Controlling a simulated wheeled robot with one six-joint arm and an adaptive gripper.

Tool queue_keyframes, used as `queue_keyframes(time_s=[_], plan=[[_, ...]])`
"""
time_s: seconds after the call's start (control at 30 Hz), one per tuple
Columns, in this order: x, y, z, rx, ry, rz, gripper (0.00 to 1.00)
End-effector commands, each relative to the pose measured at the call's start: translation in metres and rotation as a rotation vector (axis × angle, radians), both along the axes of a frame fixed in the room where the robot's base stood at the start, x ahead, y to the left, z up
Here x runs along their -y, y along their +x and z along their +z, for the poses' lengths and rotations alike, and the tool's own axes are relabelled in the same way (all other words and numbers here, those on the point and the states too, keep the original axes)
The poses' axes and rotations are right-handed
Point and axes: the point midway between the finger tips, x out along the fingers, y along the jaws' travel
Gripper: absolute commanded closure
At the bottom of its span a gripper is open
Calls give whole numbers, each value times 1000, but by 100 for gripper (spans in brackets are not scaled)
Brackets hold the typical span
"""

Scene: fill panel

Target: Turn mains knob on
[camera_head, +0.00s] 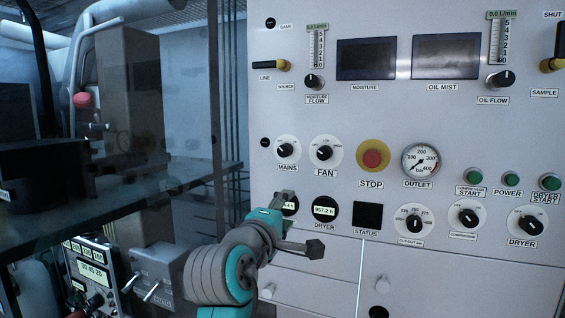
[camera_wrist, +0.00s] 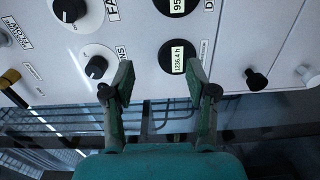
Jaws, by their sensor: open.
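The mains knob (camera_head: 285,150) is a black knob on a white round dial, with the label MAINS below it, at the left of the panel. It also shows in the wrist view (camera_wrist: 97,67), beside my left finger. Its pointer is too small to read surely. My gripper (camera_head: 284,198) is below the knob in the head view, near the round hour display. In the wrist view my gripper (camera_wrist: 157,84) has its two fingers wide apart with nothing between them. The knob lies outside the fingers, and contact cannot be told.
The fan knob (camera_head: 324,153) is just right of the mains knob, then the red stop button (camera_head: 372,158) and the outlet gauge (camera_head: 421,161). An hour display (camera_wrist: 178,57) lies ahead of the fingers. Glass and a dark shelf (camera_head: 150,180) are at the left.

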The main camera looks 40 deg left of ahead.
Motion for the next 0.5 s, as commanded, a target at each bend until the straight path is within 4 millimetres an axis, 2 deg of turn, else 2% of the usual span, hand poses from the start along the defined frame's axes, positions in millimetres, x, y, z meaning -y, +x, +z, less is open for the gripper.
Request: queue_keyframes(time_s=[0.03, 0.1, 0.2, 0.33, 0.5], plan=[[-9, -9, 27, 8, -4, 0, 43], [-16, -18, 54, 12, -15, -3, 43], [-22, -29, 83, 15, -27, -8, 43], [-26, -37, 103, 13, -38, -12, 43], [-28, -32, 109, 13, -43, -15, 43]])
